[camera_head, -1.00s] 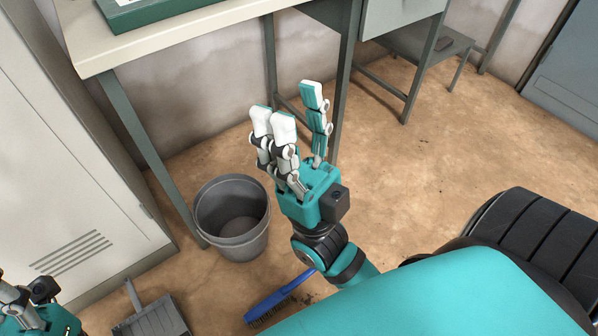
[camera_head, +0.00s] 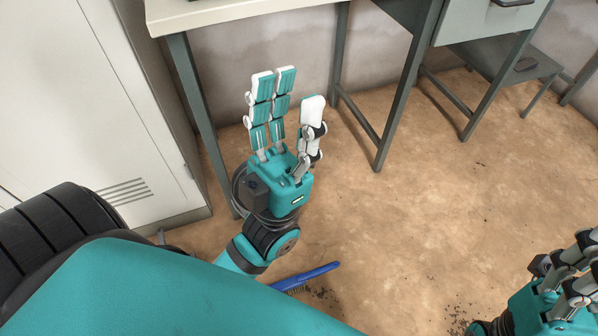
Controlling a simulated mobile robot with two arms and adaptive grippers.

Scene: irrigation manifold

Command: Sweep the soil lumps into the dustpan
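Dark soil crumbs (camera_head: 322,294) lie beside the brush. More dark soil (camera_head: 458,322) lies near the bottom edge, left of my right gripper (camera_head: 580,262). That gripper is cut off at the right edge, so its opening is unclear.
A pale locker (camera_head: 100,110) stands at left. A drawer unit (camera_head: 490,22) and low shelf (camera_head: 525,68) are at upper right. The brown floor (camera_head: 430,220) at centre right is largely clear.

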